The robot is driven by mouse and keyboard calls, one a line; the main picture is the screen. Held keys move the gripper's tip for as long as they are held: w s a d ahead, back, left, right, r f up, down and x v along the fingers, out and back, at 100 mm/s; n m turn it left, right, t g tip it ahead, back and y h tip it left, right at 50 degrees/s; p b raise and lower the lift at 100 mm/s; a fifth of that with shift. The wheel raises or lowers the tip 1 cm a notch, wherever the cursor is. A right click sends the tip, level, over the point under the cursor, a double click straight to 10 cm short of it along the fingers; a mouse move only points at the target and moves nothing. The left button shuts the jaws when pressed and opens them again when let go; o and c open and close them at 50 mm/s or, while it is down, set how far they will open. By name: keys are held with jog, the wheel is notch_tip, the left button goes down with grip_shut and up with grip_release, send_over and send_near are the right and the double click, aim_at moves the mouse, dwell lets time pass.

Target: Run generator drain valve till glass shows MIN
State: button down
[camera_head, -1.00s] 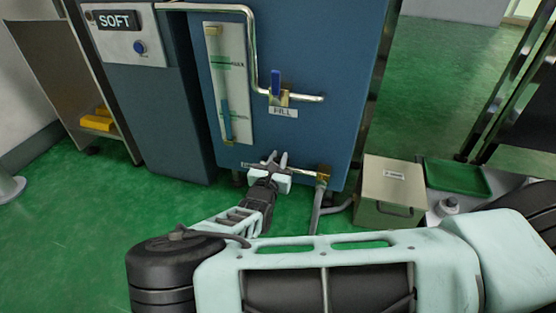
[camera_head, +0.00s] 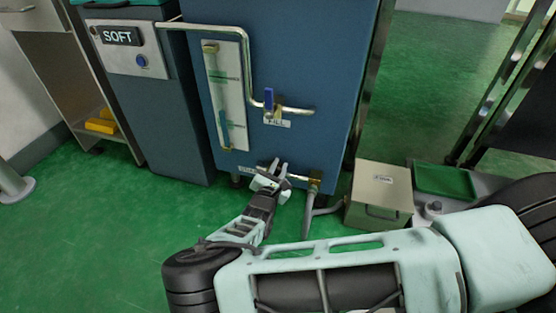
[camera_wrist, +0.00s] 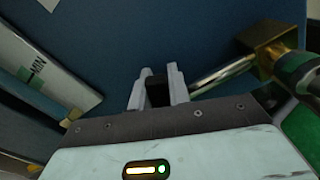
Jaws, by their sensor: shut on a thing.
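The blue generator cabinet (camera_head: 290,60) carries a sight glass panel (camera_head: 237,100) with green marks. The lower part of its tube looks blue; the exact level is hard to read. In the wrist view the MIN mark (camera_wrist: 38,72) shows beside the tube, at the left. My gripper (camera_head: 273,170) is low at the cabinet front, by the brass drain pipe (camera_head: 314,178). In the wrist view my gripper (camera_wrist: 158,88) is shut on the dark drain valve handle (camera_wrist: 157,91), which sits between the fingers. The valve body is mostly hidden.
A blue-handled FILL valve (camera_head: 268,101) is above my gripper. A drain hose (camera_head: 310,212) runs down to the floor. A beige box (camera_head: 380,194) and a green tray (camera_head: 444,181) are at the right. The SOFT unit (camera_head: 140,90) stands at the left. Green floor is clear there.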

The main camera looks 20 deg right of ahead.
jog(key=shift+s+d+f+m+p, duration=0.15)
jog(key=shift+s+d+m+p, duration=0.15)
jog(key=shift+m+p, duration=0.5)
jog(key=c, duration=1.3)
grip_release()
jog(key=p+v, duration=0.5)
jog(key=v, duration=1.2)
jog(key=shift+s+a, duration=0.1)
jog(key=shift+a, duration=0.05)
